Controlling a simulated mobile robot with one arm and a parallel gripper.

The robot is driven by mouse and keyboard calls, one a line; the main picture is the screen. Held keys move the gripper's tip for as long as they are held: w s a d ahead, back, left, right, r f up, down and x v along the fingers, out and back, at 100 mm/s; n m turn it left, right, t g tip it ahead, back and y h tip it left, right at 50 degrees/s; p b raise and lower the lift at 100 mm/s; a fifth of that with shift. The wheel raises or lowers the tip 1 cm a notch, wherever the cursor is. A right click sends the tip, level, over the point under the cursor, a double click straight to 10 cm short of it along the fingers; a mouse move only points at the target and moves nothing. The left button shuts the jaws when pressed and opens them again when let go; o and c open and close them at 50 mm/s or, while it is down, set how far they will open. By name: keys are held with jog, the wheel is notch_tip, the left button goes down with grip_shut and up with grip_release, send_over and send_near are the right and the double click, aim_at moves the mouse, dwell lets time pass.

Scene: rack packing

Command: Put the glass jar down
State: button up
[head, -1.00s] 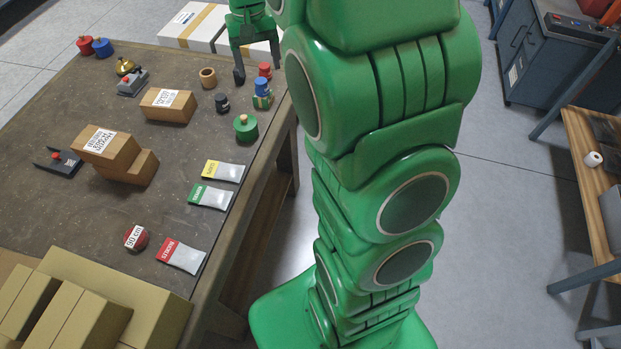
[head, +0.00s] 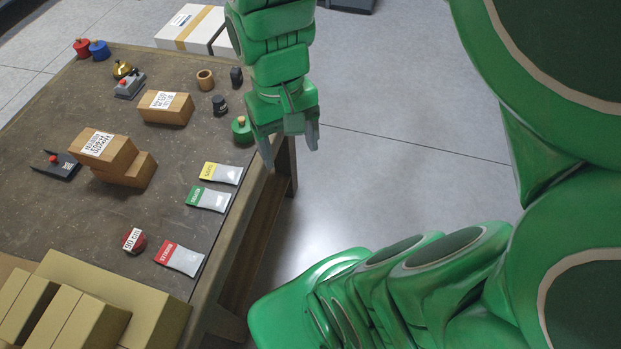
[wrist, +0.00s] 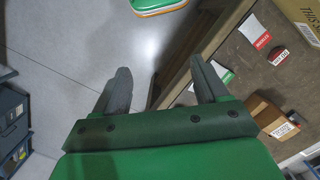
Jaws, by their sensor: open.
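No jar that I can be sure is the glass one shows in these views. Small cork-topped containers stand on the table (head: 75,215): a green one (head: 241,132) at its right edge, and a red one (head: 81,47) and a blue one (head: 99,50) at the far left corner. My gripper (head: 290,146) hangs by the right table edge, just right of the green container. In the wrist view its two fingers (wrist: 162,82) are spread apart, with nothing between them but floor and the table's edge. My arm hides part of the table's far right side.
Large cardboard boxes (head: 90,300) fill the near left corner. A white box (head: 190,25) is beyond the table. Floor (head: 400,170) to the right is clear.

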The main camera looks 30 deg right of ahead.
jog(key=s+f, duration=0.1)
jog(key=s, duration=0.6)
jog(key=shift+s+a+n, duration=0.25)
jog(key=shift+s+n, duration=0.05)
